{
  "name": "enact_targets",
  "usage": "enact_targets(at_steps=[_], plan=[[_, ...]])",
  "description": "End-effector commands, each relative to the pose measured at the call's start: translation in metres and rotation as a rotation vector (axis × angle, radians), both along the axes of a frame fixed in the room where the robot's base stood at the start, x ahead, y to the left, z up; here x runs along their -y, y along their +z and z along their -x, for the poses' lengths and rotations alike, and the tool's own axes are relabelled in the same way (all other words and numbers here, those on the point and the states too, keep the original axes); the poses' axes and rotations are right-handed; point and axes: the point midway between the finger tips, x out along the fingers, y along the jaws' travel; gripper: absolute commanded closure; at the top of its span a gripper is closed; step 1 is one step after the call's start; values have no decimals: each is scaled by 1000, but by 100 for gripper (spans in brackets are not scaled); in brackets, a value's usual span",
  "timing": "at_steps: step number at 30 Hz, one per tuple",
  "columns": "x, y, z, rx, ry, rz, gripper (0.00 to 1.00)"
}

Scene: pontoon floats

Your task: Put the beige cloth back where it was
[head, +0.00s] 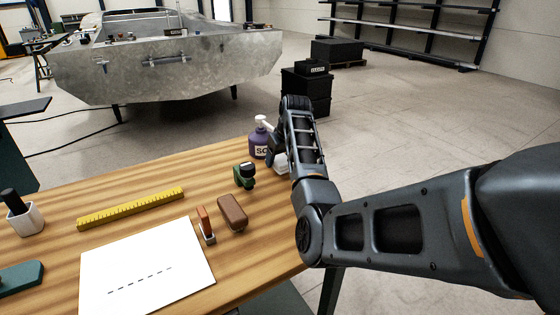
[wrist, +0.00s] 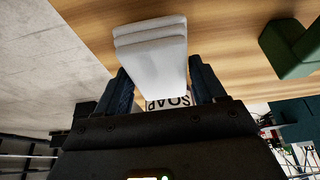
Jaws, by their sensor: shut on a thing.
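The cloth is a pale, nearly white folded pad (wrist: 150,48) between the two fingers of my gripper (wrist: 161,80) in the wrist view. My gripper is shut on it. In the head view the cloth (head: 282,164) is a small pale patch under my gripper (head: 277,155), at the table's far right end, mostly hidden by my arm. I cannot tell if it touches the table. A purple soap bottle (head: 258,143) with a white pump stands just left of my gripper. Its label (wrist: 168,102) shows behind the cloth in the wrist view.
A green tool (head: 244,175), brown block (head: 232,212), orange-handled item (head: 205,225), white sheet (head: 150,268), yellow ruler (head: 131,208) and white cup (head: 24,217) are on the wooden table (head: 170,170). Bare wood lies between the ruler and green tool. A metal pontoon (head: 165,62) stands beyond.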

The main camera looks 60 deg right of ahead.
Motion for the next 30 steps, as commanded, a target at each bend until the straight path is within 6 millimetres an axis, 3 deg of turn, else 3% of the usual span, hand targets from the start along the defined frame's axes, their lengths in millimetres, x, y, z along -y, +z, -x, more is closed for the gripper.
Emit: enact_targets(at_steps=[4,15,16,24,30], plan=[[0,-15,0,0,0,-1,64],[0,-19,0,0,0,0,64],[0,-19,0,0,0,0,30],[0,-19,0,0,0,0,5],[0,-18,0,1,0,1,5]])
